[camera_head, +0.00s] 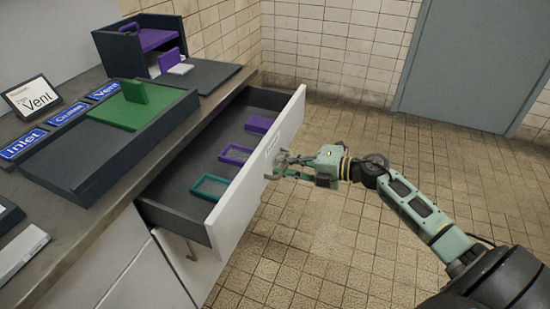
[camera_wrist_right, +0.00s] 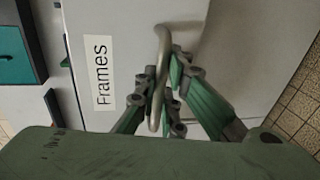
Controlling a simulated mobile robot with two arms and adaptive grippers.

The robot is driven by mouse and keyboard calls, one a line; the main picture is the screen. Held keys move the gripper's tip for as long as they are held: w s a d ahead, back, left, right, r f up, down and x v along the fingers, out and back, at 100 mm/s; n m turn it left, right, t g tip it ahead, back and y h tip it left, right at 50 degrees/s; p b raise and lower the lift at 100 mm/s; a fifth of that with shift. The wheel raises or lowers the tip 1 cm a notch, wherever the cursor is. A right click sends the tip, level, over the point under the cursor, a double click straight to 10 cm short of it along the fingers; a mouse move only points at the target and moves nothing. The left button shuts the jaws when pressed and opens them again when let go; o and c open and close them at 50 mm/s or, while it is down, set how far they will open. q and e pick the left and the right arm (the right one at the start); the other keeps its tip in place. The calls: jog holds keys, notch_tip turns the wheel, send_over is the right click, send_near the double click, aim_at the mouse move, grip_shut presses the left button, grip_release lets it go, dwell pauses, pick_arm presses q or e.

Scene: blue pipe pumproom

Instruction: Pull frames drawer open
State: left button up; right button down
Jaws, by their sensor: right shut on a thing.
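The frames drawer (camera_head: 262,160) stands well out from the counter in the head view. Its white front carries a label reading Frames (camera_wrist_right: 103,70) in the right wrist view. Inside lie a teal frame (camera_head: 210,187), a purple-grey frame (camera_head: 236,154) and a purple piece (camera_head: 259,124). My right gripper (camera_head: 280,165) is at the drawer front. In the right wrist view its fingers (camera_wrist_right: 163,98) are shut around the curved metal handle (camera_wrist_right: 161,60). My left gripper is not in view.
Another handle (camera_head: 190,249) sits below the drawer. The tiled floor at right is clear up to the grey door (camera_head: 470,65).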

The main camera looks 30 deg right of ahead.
jog(key=shift+s+d, duration=0.1)
jog(key=shift+s, duration=0.05)
jog(key=c, duration=2.1)
grip_release()
jog(key=v, duration=1.2)
jog(key=shift+f, duration=0.1)
